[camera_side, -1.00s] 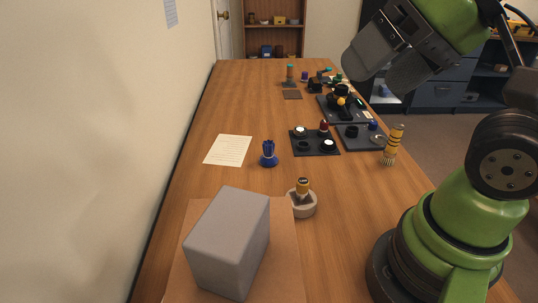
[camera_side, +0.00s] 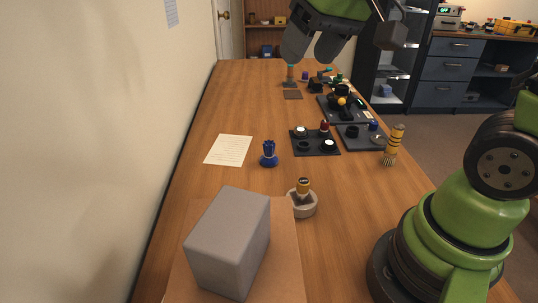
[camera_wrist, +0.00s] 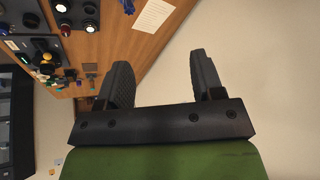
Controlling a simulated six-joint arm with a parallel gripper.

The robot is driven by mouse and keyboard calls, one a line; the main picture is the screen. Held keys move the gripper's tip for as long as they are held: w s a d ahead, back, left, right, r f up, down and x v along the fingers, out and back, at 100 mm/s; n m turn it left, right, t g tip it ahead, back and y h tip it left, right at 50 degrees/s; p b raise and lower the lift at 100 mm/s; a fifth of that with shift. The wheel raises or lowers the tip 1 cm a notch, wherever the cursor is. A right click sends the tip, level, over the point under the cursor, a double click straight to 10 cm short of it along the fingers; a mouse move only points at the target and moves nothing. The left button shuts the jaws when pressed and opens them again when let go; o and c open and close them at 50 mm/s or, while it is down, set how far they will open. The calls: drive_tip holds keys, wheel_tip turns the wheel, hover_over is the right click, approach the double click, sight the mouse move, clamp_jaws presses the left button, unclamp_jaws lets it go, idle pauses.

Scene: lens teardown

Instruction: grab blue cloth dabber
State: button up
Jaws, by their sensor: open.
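The blue cloth dabber (camera_side: 269,154) stands upright on the wooden table, right of the paper sheet. In the wrist view a blue thing at the top edge (camera_wrist: 128,5), partly cut off, looks like the dabber. My gripper (camera_side: 311,50) is high above the far half of the table in the side view, well beyond the dabber and apart from it. In the wrist view its two fingers (camera_wrist: 160,62) are spread with nothing between them.
A paper sheet (camera_side: 228,150), a dark tray of small parts (camera_side: 315,150), a round dish with a yellow-topped tool (camera_side: 302,206) and a grey block (camera_side: 228,245) surround the dabber. A yellow striped brush (camera_side: 394,145) stands to the right. A wall runs along the left.

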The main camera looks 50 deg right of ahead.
drive_tip(key=w+d+f+g, duration=0.1)
drive_tip(key=w+d+f, duration=0.1)
drive_tip(key=w+f, duration=0.3)
drive_tip(key=n+g+h, duration=0.1)
drive_tip(key=n+g, duration=0.2)
hover_over(269, 143)
drive_tip(key=s, duration=0.2)
wheel_tip(269, 143, down, 14)
drive_tip(key=f, duration=0.2)
drive_tip(key=w+f, duration=0.1)
drive_tip(key=f, duration=0.1)
drive_tip(key=shift+f, duration=0.25)
drive_tip(key=shift+w+f, duration=0.2)
drive_tip(key=shift+f, duration=0.75)
drive_tip(key=shift+w+f, duration=0.25)
drive_tip(key=shift+f, duration=0.75)
drive_tip(key=shift+w+f, duration=0.2)
drive_tip(key=shift+f, duration=0.75)
drive_tip(key=c, duration=1)
